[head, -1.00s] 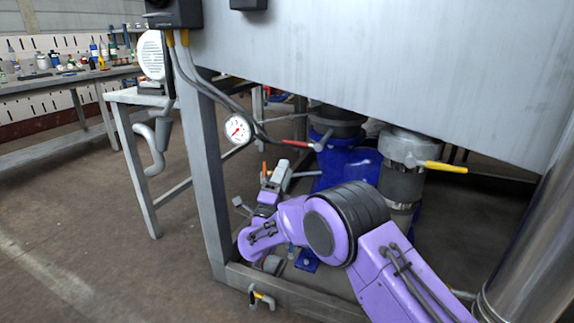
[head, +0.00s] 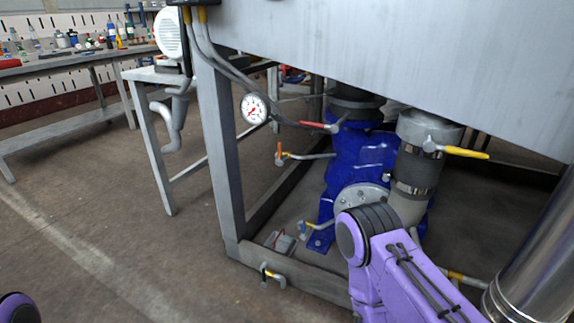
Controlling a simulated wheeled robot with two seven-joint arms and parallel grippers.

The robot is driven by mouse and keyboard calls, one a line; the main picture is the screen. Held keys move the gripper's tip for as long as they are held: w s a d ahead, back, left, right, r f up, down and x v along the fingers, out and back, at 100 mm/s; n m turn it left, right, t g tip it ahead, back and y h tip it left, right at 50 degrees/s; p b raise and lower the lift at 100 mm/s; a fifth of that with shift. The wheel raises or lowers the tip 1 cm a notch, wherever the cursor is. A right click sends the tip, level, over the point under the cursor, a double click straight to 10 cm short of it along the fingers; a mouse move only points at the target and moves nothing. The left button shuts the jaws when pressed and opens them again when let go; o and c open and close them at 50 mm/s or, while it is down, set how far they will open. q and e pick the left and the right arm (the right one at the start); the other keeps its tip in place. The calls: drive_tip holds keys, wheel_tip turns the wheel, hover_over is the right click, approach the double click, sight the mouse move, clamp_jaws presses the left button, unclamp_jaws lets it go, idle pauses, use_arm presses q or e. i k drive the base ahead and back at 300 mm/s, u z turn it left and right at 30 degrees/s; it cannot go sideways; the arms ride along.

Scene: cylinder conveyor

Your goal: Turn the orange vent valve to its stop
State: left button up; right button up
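The orange vent valve (head: 280,152) is a small upright orange lever at the left end of a thin grey side pipe. The pipe reaches out from the blue pump body (head: 362,155) under the machine. Nothing touches the lever, and how far it is turned cannot be told. Neither gripper shows in the head view. A purple link of my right arm is at the lower right, in front of the pump base, and its hand is out of view. A small purple part of mine shows in the lower left corner.
A steel frame post (head: 222,150) stands left of the valve. Nearby are a pressure gauge (head: 254,108), a red lever (head: 314,125), a yellow lever (head: 466,152), and low yellow levers (head: 306,226) and (head: 274,274). Open floor lies left.

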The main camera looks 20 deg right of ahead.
sight(279, 163)
drive_tip(key=z, duration=0.85)
drive_tip(key=i, duration=0.25)
drive_tip(key=u, duration=0.3)
